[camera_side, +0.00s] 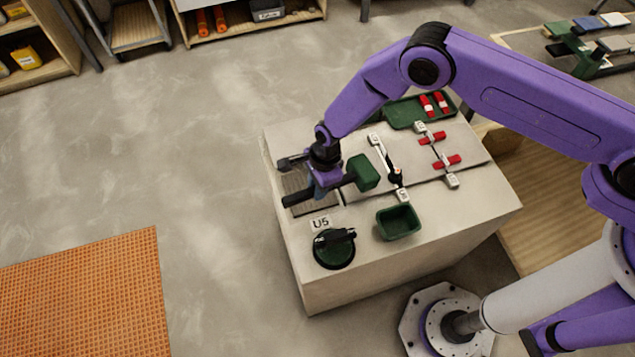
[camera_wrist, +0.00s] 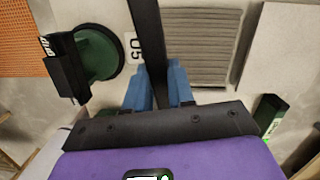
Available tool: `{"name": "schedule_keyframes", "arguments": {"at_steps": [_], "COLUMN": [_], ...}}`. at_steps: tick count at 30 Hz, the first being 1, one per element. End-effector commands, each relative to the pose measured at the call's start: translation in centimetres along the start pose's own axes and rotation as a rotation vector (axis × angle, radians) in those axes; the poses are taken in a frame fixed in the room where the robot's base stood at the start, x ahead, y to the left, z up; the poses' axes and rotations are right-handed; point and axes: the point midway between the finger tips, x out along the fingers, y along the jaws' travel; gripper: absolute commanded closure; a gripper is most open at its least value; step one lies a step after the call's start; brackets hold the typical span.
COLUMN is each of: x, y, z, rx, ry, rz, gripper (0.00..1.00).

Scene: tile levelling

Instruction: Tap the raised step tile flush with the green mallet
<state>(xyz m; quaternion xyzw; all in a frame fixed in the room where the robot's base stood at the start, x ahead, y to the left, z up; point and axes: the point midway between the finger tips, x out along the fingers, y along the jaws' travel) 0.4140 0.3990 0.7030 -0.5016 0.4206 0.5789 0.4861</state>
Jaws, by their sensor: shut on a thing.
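My gripper (camera_side: 320,188) is shut on the black handle of the green mallet (camera_side: 363,172). In the side view the green head is to the right of my gripper and the handle runs down to the left. In the wrist view the handle (camera_wrist: 147,35) passes up between my blue fingers (camera_wrist: 155,88); the head is hidden. A grey ribbed tile (camera_wrist: 202,45), which looks like the step tile, is right of the handle there. In the side view the ribbed tile (camera_side: 318,201) is partly covered by my gripper and the mallet; how far it is raised cannot be told.
A round green base with a black handle (camera_side: 334,249) stands by the U5 label (camera_side: 320,222) at the near end of the worktop. An empty green bin (camera_side: 398,223) is to its right. White bars with red clamps (camera_side: 445,161) and a green tray (camera_side: 402,113) lie farther back.

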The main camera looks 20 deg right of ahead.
Motion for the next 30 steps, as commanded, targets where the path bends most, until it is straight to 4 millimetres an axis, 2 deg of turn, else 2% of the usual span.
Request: {"name": "schedule_keyframes", "arguments": {"at_steps": [3, 6, 11, 21, 30], "x": [2.4, 3.5, 2.5, -1.3, -1.7], "y": [0.1, 0.0, -0.1, -0.1, 0.0], "z": [-0.4, -0.4, -0.3, 0.3, 0.3], "rx": [0.000, -0.001, -0.001, -0.001, -0.001], "ry": [0.001, -0.001, -0.001, -0.001, 0.000], "rz": [0.002, -0.001, -0.002, -0.002, 0.000], "gripper": [1.00, 1.00, 1.00, 1.00, 1.00]}}
